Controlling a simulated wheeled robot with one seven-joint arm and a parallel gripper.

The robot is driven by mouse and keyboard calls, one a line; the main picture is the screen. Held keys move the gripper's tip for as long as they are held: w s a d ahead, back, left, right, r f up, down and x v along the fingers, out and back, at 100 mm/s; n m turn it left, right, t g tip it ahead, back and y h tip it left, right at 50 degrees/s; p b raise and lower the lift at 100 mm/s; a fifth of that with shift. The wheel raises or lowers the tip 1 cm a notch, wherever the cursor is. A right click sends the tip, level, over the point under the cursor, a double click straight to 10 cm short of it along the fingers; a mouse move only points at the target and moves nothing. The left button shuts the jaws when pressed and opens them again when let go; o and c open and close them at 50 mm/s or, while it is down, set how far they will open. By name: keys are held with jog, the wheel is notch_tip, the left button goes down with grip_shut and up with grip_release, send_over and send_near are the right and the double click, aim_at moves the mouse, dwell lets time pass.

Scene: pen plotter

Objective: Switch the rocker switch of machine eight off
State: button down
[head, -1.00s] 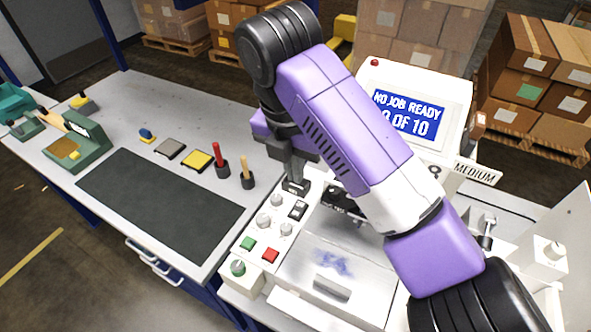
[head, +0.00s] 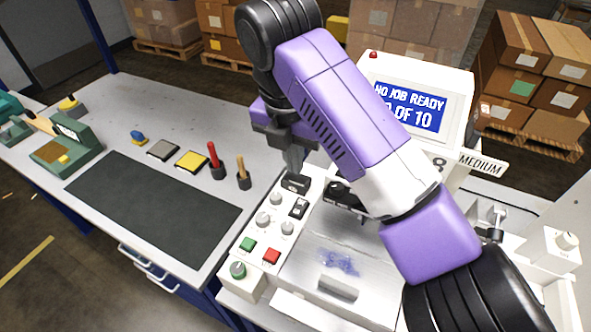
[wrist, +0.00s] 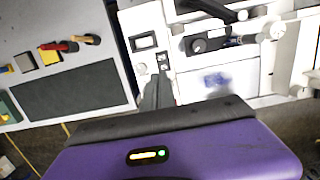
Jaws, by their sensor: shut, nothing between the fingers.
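Machine eight (head: 412,74) is the white machine with a blue screen reading "NO JOB READY"; part of an 8 shows beside my arm. Its control panel (head: 259,275) carries a rocker switch (head: 298,208) in a black frame, with knobs beside it. A second black fitting (head: 295,184) sits behind it at the panel's back end. I cannot tell which way the rocker is tipped. My gripper (head: 293,172) is shut and empty, pointing down just above this back fitting; contact is unclear. In the wrist view, my fingers (wrist: 155,90) are over the panel's edge.
A green button (head: 247,243), a red button (head: 271,256) and a green-topped knob (head: 238,270) are at the panel's front. A workbench with a dark mat (head: 150,200), red and yellow-handled tools and pads is on the left. A MEDIUM sign (head: 483,163) sticks out right.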

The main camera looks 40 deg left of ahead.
aim_at(300, 202)
jog(key=f, duration=0.4)
jog(key=w+f, duration=0.1)
jog(key=f, duration=0.7)
jog(key=shift+w+a+f, duration=0.1)
jog(key=shift+w+a, duration=0.1)
jog(key=shift+w, duration=0.2)
